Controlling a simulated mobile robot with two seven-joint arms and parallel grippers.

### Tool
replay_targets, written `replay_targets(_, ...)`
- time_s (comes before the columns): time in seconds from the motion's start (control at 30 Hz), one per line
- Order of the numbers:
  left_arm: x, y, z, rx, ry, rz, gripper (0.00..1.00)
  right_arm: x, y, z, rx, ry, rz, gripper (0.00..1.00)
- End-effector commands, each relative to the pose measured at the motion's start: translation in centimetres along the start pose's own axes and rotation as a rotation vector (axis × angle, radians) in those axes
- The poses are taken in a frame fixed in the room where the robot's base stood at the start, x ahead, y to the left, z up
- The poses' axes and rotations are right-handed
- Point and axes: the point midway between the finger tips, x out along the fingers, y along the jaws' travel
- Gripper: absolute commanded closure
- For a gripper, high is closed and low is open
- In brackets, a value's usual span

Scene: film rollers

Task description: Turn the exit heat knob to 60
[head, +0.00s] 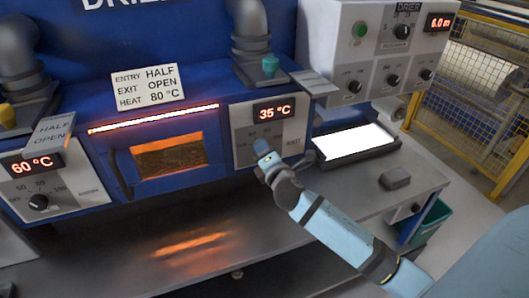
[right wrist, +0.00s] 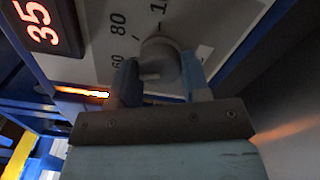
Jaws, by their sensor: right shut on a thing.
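The exit heat panel (head: 246,127) is a grey plate on the blue drier, with a display (head: 272,112) reading 35 °C in red. My right gripper (head: 264,153) is at this panel and covers the knob in the head view. In the right wrist view, the grey round exit heat knob (right wrist: 161,60) sits between the two blue fingers of my right gripper (right wrist: 160,80), which is shut on it. Dial marks 60 and 80 show beside the knob; its exact pointer setting is hard to tell. My left gripper is not in view.
A sign (head: 148,87) reads entry half, exit open, heat 80 °C. A second panel at the left has a 60 °C display (head: 33,165) and a black knob (head: 38,202). A grey control box (head: 375,60) stands at the upper right. A dark block (head: 395,179) lies on the counter.

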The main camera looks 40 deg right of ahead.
Motion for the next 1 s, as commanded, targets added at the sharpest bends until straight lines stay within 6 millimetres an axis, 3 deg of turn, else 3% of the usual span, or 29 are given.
replay_targets(0.03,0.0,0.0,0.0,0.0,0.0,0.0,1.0,0.1,0.1,0.1,-0.001,-0.003,0.002,0.8)
replay_targets(0.07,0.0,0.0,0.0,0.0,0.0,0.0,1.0,0.1,0.1,0.1,-0.001,-0.003,0.002,0.54)
replay_targets(0.17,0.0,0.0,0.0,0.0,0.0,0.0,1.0,0.1,0.1,0.1,-0.001,-0.002,0.002,0.31)
replay_targets(0.57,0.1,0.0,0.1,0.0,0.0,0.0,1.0,-0.8,-0.1,0.0,-0.001,0.0,0.0,0.31)
replay_targets(0.67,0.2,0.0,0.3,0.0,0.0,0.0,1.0,-2.3,-0.1,-0.1,0.0,0.001,-0.001,0.31)
replay_targets(1.0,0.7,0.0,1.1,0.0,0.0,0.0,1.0,-9.9,-0.2,0.0,0.0,0.0,-0.002,0.31)
